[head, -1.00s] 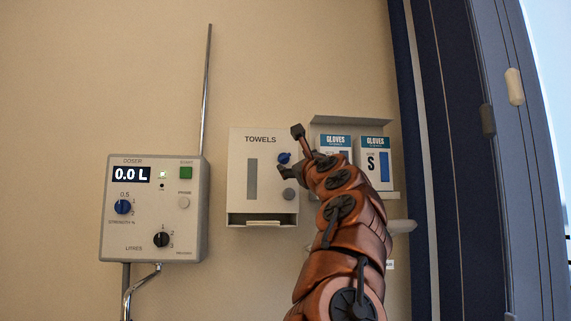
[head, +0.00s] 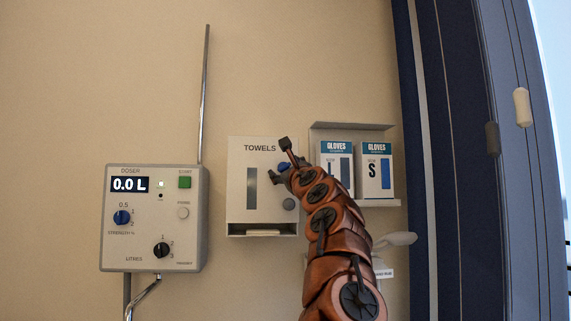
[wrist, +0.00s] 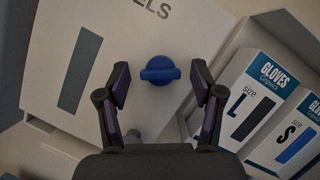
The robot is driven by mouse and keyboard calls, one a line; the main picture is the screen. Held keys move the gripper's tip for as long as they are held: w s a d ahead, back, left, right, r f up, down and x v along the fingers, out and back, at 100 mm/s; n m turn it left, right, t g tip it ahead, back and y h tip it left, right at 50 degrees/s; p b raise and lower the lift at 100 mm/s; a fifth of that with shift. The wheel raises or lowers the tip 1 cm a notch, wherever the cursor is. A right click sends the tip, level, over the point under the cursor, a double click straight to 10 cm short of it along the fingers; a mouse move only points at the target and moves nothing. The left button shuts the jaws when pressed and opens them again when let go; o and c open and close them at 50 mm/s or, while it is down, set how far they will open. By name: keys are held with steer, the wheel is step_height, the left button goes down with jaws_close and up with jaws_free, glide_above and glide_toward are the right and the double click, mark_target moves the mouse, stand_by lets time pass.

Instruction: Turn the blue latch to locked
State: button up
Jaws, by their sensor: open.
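The blue latch (wrist: 160,70) is a round knob with a raised bar on the front of the white towel dispenser (wrist: 75,30). In the wrist view its bar lies about level across the picture. My gripper (wrist: 160,78) is open, with one finger on each side of the latch; I cannot tell how far in front of it the tips are. In the head view my gripper (head: 280,162) is at the dispenser's upper right, and the latch (head: 284,168) is mostly hidden behind it. A grey round knob (head: 289,204) sits below the latch.
A glove rack (head: 352,127) with two boxes stands right of the dispenser, close to my arm. A doser box (head: 150,240) with knobs hangs to the left. A dark blue door frame (head: 450,150) is at the right. The wall above is clear.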

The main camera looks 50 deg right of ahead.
steer(key=c, duration=1.2)
steer(key=shift+o, duration=0.2)
steer(key=shift+w+m+h, duration=0.1)
steer(key=shift+m+h, duration=0.3)
steer(key=shift+m, duration=0.4)
steer(key=shift+a+r+m+g+h+p, duration=0.15)
steer(key=shift+m+h, duration=0.3)
steer(key=shift+m, duration=0.55)
steer(key=shift+f+m+g+h+p, duration=0.1)
steer(key=shift+m+g+h+p, duration=0.25)
steer(key=shift+m, duration=0.65)
steer(key=shift+m+g+h+p, duration=0.4)
steer(key=shift+m+h, duration=0.3)
steer(key=shift+m, duration=0.9)
steer(key=shift+m+h, duration=0.4)
